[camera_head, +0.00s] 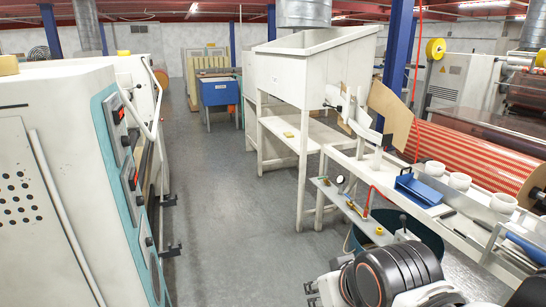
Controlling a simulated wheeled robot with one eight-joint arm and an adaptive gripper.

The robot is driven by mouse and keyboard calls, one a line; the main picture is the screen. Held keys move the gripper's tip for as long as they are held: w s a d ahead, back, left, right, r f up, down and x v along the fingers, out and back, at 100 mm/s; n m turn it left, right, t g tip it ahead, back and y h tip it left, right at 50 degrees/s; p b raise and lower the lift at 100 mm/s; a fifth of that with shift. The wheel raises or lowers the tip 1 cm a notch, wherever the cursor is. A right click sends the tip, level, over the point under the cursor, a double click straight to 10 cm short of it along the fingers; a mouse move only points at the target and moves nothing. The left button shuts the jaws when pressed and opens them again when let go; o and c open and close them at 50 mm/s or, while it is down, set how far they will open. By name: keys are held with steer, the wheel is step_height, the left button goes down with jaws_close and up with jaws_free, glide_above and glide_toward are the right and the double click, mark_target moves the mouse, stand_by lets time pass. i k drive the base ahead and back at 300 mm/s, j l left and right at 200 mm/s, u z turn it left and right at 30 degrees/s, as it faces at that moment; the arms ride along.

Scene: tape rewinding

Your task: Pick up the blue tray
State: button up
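The blue tray (418,190) is a small, shallow, open tray on the white bench at the right. It lies slightly slanted near the bench's left edge, and no gripper touches it. My arm, with dark rounded joints and orange rings, shows at the bottom right, in front of and below the tray. Small dark parts at the arm's left end may belong to my gripper (311,293), well apart from the tray. The fingers cannot be made out clearly.
The white bench (375,172) also bears several white rolls (460,181) just right of the tray and dark tools (485,225). A dark blue bin (372,235) stands below it. A red-striped roll (470,158) lies behind. The grey floor (235,215) at centre is clear.

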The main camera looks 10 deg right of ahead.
mark_target(420, 186)
steer(key=i+l, duration=0.1)
steer(key=i, duration=0.85)
steer(key=i+l+z, duration=0.1)
steer(key=i, duration=0.8)
steer(key=i+j+u, duration=0.1)
steer(key=i+u, duration=0.15)
steer(key=u, duration=0.15)
steer(key=i+u, duration=0.25)
steer(key=u, duration=0.15)
steer(key=i+u, duration=0.25)
steer(key=u, duration=0.15)
steer(key=i+l+u, duration=0.2)
steer(key=u, duration=0.2)
steer(key=i+z, duration=0.1)
steer(key=z, duration=0.7)
steer(key=i+j+z, duration=0.1)
steer(key=z, duration=0.25)
steer(key=j+z, duration=0.15)
steer(key=z, duration=2.45)
steer(key=j, duration=0.1)
